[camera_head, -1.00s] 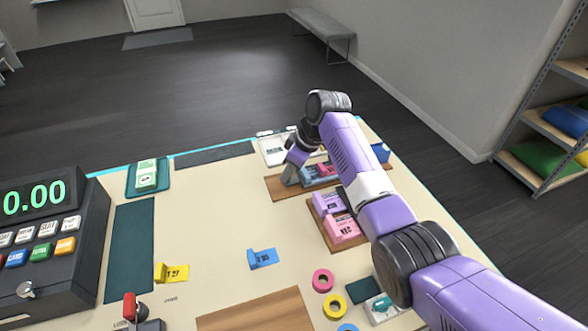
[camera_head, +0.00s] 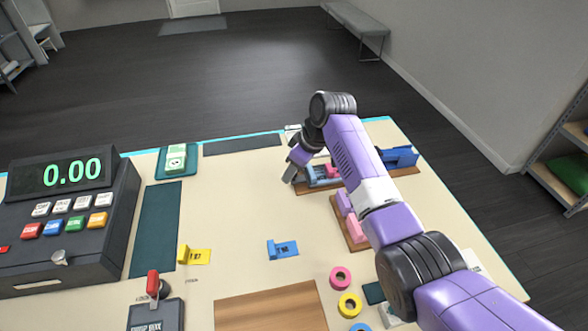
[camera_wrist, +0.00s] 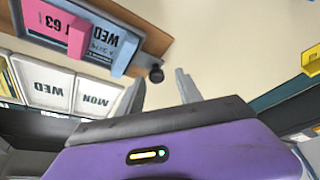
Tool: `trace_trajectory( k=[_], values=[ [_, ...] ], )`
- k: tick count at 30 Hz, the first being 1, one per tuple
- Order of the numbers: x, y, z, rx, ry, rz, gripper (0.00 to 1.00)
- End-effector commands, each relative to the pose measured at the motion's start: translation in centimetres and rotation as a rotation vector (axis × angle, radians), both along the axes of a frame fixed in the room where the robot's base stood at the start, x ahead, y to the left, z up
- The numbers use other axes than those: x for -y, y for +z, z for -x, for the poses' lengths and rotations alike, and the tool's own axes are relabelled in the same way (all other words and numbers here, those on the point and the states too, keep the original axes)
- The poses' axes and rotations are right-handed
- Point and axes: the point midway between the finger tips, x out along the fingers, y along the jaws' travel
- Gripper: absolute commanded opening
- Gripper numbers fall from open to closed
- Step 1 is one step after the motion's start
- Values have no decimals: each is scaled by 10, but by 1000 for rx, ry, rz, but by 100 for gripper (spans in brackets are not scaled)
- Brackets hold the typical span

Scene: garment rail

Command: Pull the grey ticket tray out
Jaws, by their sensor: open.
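A pale tray or rack with white blocks marked WED and MON (camera_wrist: 70,88) shows at the left of the wrist view. In the head view a small pale piece (camera_head: 292,130) shows at the table's back edge, mostly hidden by my arm. No tray is clearly grey, so I cannot tell for certain which is the grey ticket tray. A small dark knob (camera_wrist: 156,75) shows just beyond my fingertips, beside a brown board. My gripper (camera_head: 290,173) is open and empty at that board's left end; its two fingers also show in the wrist view (camera_wrist: 160,88), with the knob ahead between them.
The brown board (camera_wrist: 155,38) carries pink (camera_wrist: 75,37) and blue (camera_wrist: 118,48) ticket pieces. A second wooden board with pink pieces (camera_head: 355,230) lies nearer, beside my arm. A blue ticket (camera_head: 284,249) and a yellow one (camera_head: 194,256) lie apart. The till (camera_head: 70,220) stands left.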

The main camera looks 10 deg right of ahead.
Motion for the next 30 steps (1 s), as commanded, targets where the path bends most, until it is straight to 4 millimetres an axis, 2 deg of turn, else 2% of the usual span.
trace_trajectory(
  k=[5, 15, 18, 30],
  values=[
    [3, 8, 2, 3, -1, 0, 42],
    [17, 57, 16, 4, 0, -1, 42],
    [19, 66, 19, 2, 0, -1, 42],
    [21, 72, 21, 1, 0, -1, 42]
  ],
)
